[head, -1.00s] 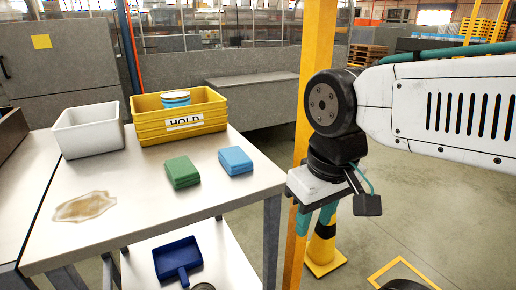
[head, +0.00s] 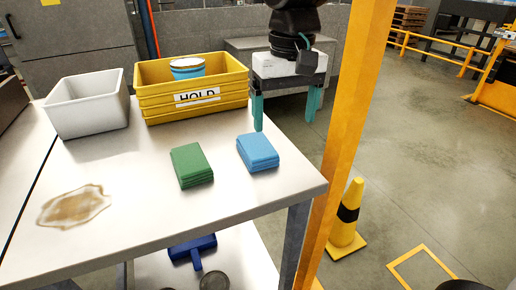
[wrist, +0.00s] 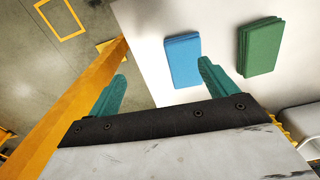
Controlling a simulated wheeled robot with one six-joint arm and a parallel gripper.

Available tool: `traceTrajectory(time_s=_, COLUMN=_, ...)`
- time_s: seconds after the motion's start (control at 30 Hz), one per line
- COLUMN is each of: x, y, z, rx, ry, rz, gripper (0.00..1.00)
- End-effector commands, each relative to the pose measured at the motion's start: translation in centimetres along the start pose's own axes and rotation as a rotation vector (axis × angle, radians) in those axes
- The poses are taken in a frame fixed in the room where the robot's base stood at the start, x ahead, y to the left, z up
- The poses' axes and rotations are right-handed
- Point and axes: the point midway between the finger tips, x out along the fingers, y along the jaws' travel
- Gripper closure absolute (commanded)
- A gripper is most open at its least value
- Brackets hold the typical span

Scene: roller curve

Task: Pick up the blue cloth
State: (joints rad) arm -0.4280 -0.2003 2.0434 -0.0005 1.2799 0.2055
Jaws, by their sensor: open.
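The folded blue cloth (head: 258,152) lies on the table near its right edge. In the wrist view the blue cloth (wrist: 183,60) shows beyond the fingertips, left of the green cloth (wrist: 260,46). My gripper (head: 286,112) is open and empty, pointing down with its teal fingers spread. It is above and behind the blue cloth, around the table's right edge, and apart from it. In the wrist view my gripper (wrist: 163,76) has one finger near the cloth and the other over the floor side.
The green cloth (head: 191,165) lies left of the blue one. A yellow HOLD bin (head: 150,110) with a blue-white tub (head: 187,68) and a white bin (head: 88,112) stand behind. A brown spill (head: 74,206) marks the table (head: 130,170). A yellow post (head: 350,120) rises close by the table's right edge.

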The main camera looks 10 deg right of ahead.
Motion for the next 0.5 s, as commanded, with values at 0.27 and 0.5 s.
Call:
traceTrajectory(time_s=0.27, x=0.8, y=-4.2, z=-3.3, rx=-0.041, ry=-0.02, rz=0.003, gripper=0.15)
traceTrajectory(time_s=0.5, x=3.5, y=-4.0, z=-3.3, rx=-0.039, ry=-0.021, rz=0.004, gripper=0.15)
